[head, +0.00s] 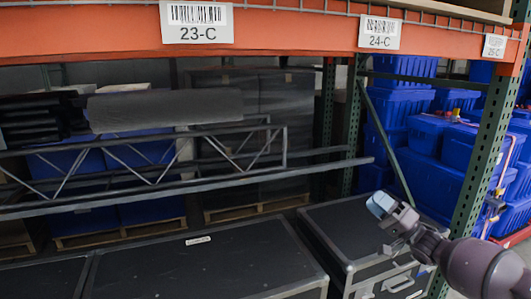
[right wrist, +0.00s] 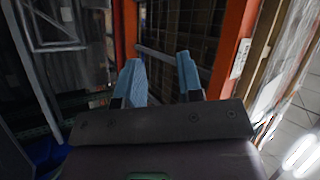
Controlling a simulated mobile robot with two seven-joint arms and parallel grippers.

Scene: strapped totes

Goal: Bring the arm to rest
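My right arm (head: 485,268) comes in from the lower right in the head view. Its gripper (head: 380,204) has pale blue fingertips and is raised in front of the dark cases, near the green rack post. In the right wrist view, the two blue fingers of this gripper (right wrist: 160,76) stand apart with nothing between them, so it is open and empty. My left gripper and left arm are not in view.
An orange rack beam (head: 290,35) with labels crosses the top. A green post (head: 487,150) stands right of centre. Black cases (head: 200,265) fill the lower front. Blue totes (head: 400,105) are stacked at the right. A metal truss (head: 230,150) spans the left.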

